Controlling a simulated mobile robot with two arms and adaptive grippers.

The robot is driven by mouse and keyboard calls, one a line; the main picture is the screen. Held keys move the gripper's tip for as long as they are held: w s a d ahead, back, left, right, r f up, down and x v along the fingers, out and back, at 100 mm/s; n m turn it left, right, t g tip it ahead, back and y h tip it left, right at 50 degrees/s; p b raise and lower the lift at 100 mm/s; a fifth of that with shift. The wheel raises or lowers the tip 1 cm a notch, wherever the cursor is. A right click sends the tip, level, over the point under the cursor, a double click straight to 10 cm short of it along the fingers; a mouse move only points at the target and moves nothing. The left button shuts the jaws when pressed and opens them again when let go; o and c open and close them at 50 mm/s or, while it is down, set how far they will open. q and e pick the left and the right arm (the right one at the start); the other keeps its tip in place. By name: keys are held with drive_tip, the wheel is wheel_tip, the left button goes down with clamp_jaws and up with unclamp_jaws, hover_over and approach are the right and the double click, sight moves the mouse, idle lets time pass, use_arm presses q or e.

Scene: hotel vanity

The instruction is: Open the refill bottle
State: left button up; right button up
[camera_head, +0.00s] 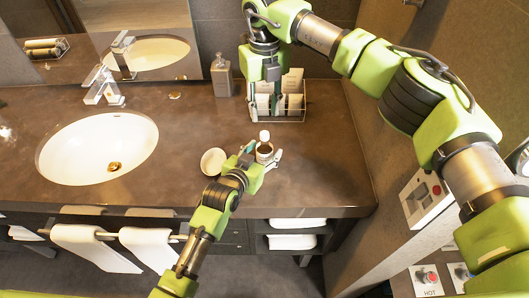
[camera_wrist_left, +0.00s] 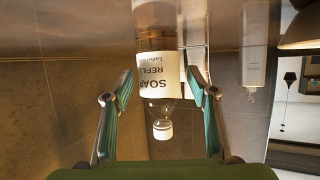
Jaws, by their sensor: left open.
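The refill bottle (camera_head: 264,149) stands upright on the counter, with a white cap (camera_head: 265,136) on top. In the left wrist view the refill bottle (camera_wrist_left: 157,75) appears upside down, with a "SOAP REFILL" label, clear shoulder and white cap (camera_wrist_left: 162,129). My left gripper (camera_head: 262,154) is open, with its fingers (camera_wrist_left: 160,100) on either side of the bottle and gaps visible at both sides. My right gripper (camera_head: 265,88) points down above the wire rack behind the bottle; its finger opening is unclear.
A wire rack (camera_head: 290,117) with packets stands behind the bottle. A grey dispenser (camera_head: 222,78) is at the back, also in the left wrist view (camera_wrist_left: 254,55). A white round dish (camera_head: 213,161) lies left of the bottle. The sink (camera_head: 95,150) is farther left; counter right of the bottle is clear.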

sight(265, 133)
use_arm(q)
drive_tip(key=shift+w+d+f, duration=0.1)
drive_tip(key=shift+w+d, duration=0.05)
drive_tip(key=shift+w, duration=0.2)
clamp_jaws()
use_arm(e)
drive_tip(key=m, duration=1.1)
drive_tip(key=shift+m, duration=0.3)
drive_tip(key=m, duration=0.5)
drive_tip(key=shift+m, duration=0.3)
drive_tip(key=m, duration=0.5)
use_arm(q)
drive_tip(key=shift+s, duration=0.1)
use_arm(e)
drive_tip(key=shift+f, duration=4)
